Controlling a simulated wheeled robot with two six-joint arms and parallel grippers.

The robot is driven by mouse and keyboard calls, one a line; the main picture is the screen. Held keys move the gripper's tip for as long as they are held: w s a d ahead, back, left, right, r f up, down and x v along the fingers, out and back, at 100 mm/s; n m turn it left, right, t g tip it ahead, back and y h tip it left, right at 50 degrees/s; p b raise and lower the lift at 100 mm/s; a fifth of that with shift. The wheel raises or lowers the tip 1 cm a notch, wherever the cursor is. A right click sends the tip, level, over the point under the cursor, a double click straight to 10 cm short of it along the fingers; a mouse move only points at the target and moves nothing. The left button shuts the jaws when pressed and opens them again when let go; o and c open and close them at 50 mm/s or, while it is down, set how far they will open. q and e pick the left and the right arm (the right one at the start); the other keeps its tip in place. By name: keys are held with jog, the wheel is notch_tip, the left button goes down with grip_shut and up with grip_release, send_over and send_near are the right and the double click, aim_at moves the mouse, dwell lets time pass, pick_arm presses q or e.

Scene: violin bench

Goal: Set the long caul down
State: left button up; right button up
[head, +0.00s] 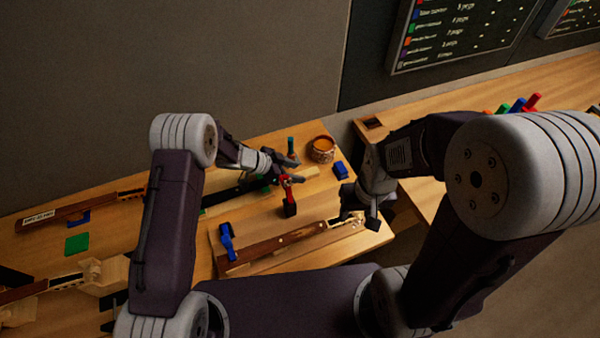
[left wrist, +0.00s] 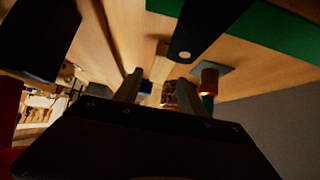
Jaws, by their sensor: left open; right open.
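A long brown wooden strip with small pale dots (head: 285,238), which may be the long caul, lies along a pale wooden board (head: 310,252) at the front of the bench. A blue clamp (head: 227,242) stands at its left end. My right gripper (head: 362,216) is open over the strip's right end; whether it touches is hidden. My left gripper (head: 292,172) is open further back, beside a red-and-black clamp (head: 289,194). In the left wrist view its fingers (left wrist: 157,84) are apart with nothing clearly between them. A long dark bar (head: 222,195) lies behind the strip.
A round orange-topped jar (head: 322,149) and a blue block (head: 341,170) stand at the back right. A green square (head: 77,243) and wooden instrument necks (head: 85,208) lie at the left. Several coloured clamps (head: 517,105) stand on the right bench (head: 470,105). A gap separates the benches.

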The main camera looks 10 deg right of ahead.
pick_arm(q)
jog(key=v, duration=0.9)
jog(key=shift+a, duration=0.15)
